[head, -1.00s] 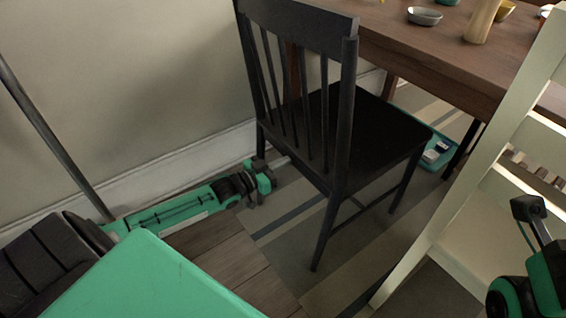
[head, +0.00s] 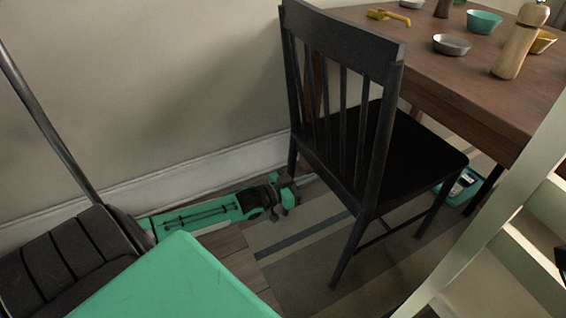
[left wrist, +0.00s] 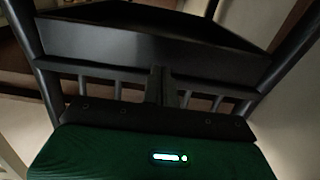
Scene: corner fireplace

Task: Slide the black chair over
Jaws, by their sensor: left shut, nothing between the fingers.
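The black chair (head: 415,150) stands upright on the striped rug, its slatted back towards me and its seat towards the wooden table. My left gripper (head: 298,184) is low by the wall, close to the chair's rear left leg, with its arm along the baseboard. In the left wrist view its fingers (left wrist: 163,82) are shut and empty, pointing at the chair's dark frame (left wrist: 150,45), which spans the picture with uprights on both sides. I cannot tell whether they touch it. My right gripper is not in view.
The table (head: 450,85) holds a grey bowl (head: 452,44), a teal bowl (head: 484,21) and a wooden mill (head: 520,42). A teal tray (head: 458,190) lies on the floor beyond the seat. A pale ladder-like frame (head: 500,215) stands at right. The wall (head: 160,90) bounds the left.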

